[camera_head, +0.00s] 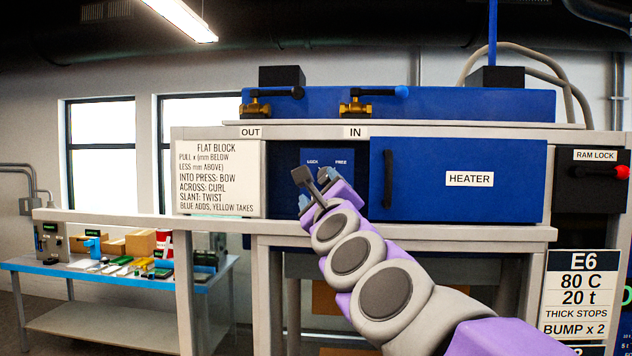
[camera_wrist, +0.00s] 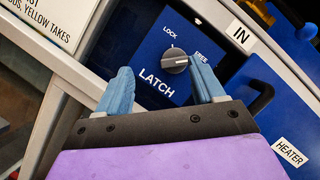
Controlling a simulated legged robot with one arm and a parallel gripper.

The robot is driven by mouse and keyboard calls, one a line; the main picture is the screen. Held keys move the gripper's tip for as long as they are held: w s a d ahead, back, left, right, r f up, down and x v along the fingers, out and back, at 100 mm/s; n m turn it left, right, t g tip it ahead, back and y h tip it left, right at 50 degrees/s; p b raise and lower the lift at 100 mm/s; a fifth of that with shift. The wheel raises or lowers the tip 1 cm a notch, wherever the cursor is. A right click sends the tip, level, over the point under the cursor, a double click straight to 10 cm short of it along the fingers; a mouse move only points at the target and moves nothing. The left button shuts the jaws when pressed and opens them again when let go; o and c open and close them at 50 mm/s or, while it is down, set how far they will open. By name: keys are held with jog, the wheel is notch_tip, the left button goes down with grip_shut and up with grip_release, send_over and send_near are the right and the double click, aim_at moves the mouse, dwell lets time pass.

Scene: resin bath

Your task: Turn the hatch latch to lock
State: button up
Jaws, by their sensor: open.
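The latch is a dark round knob (camera_wrist: 175,61) on a blue plate (camera_wrist: 152,82) marked LATCH, LOCK and FREE in the wrist view. Its pale pointer line runs to the right, towards the FREE side, away from LOCK at the upper left. My gripper (camera_wrist: 161,66) is open, with one blue finger on each side of the knob in that view. The right finger looks closer to the knob and partly covers FREE; contact cannot be told. In the head view my gripper (camera_head: 316,189) is in front of the plate (camera_head: 327,158), and the knob is hidden.
The blue heater door (camera_head: 470,205) with a dark handle (camera_head: 387,180) is right of the latch. A white sign (camera_head: 218,178) is on the left. A pale rail (camera_head: 120,218) crosses below. A workbench (camera_head: 100,272) with tools stands at the far left.

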aim_at(327, 178)
jog(key=shift+d+p+x, duration=0.2)
jog(key=shift+p+x, duration=0.05)
jog(key=shift+x, duration=1.05)
jog(key=shift+d+p+x, duration=0.15)
jog(key=shift+p+x, duration=0.05)
jog(key=shift+x, duration=1.1)
jog(key=shift+d+r, duration=0.25)
jog(key=shift+d, duration=0.9)
jog(key=c, duration=0.3)
jog(key=shift+c, duration=1)
jog(key=shift+a, duration=0.35)
jog(key=c, duration=0.4)
jog(key=shift+c, duration=0.8)
